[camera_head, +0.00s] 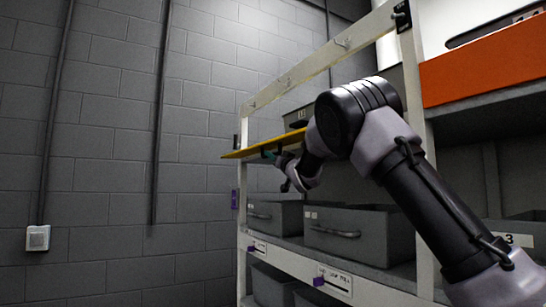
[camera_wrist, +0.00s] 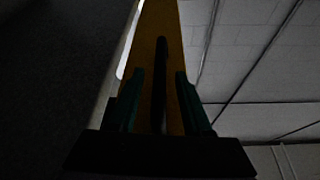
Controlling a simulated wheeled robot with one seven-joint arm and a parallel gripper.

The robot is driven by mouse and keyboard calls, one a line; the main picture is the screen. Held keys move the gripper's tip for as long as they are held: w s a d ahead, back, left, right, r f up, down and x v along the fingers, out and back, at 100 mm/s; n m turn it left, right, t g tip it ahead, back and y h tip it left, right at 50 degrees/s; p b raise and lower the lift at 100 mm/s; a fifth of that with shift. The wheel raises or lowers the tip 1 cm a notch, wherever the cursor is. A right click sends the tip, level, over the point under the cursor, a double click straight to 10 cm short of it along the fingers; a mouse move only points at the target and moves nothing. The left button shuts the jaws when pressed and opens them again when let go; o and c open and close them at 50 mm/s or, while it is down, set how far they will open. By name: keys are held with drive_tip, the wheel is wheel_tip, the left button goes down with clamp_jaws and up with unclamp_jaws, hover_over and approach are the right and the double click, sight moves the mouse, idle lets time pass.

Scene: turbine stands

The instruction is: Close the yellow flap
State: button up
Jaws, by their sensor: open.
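The yellow flap (camera_head: 262,147) sticks out from the shelf unit at about mid-height in the head view, nearly level and seen almost edge-on. In the wrist view the flap (camera_wrist: 158,18) is a yellow-brown strip running up the middle. A dark bar (camera_wrist: 160,85), which looks like its handle, runs along it. My gripper (camera_wrist: 160,73) is open, with one teal finger on each side of the bar. I cannot tell whether they touch it. In the head view my gripper (camera_head: 268,153) is just under the flap, partly hidden by my wrist.
Grey drawers (camera_head: 358,234) with handles stand on the shelf below my arm. A white frame post (camera_head: 243,200) and a sloping white rail (camera_head: 320,58) edge the unit. An orange panel (camera_head: 482,68) is at upper right. The space beside the grey block wall (camera_head: 110,130) looks clear.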

drive_tip(key=shift+w+a+r, duration=0.25)
drive_tip(key=shift+w+a, duration=0.1)
drive_tip(key=shift+w, duration=0.25)
clamp_jaws()
idle(1.1)
